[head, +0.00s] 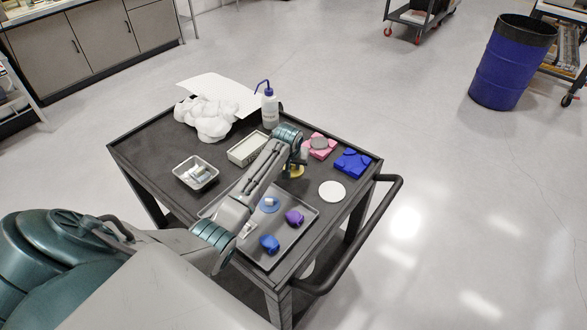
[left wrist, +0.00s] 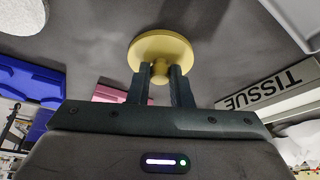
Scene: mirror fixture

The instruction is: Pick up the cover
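The yellow round cover (left wrist: 160,45) with a small knob shows in the left wrist view, right ahead of my left gripper (left wrist: 160,73). The two fingers stand on either side of the knob and appear to touch it, with no clear gap. In the head view the cover (head: 295,172) is partly hidden under my left gripper (head: 296,164), over the black cart top. I cannot tell whether the cover rests on the cart or is slightly raised. My right gripper is not in view.
A grey tray (head: 300,237) with blue and purple parts lies in front. A tissue box (head: 247,148) is left of the gripper; pink (head: 319,151) and blue (head: 352,162) blocks and a white disc (head: 332,191) are right. A wash bottle (head: 270,110) stands behind.

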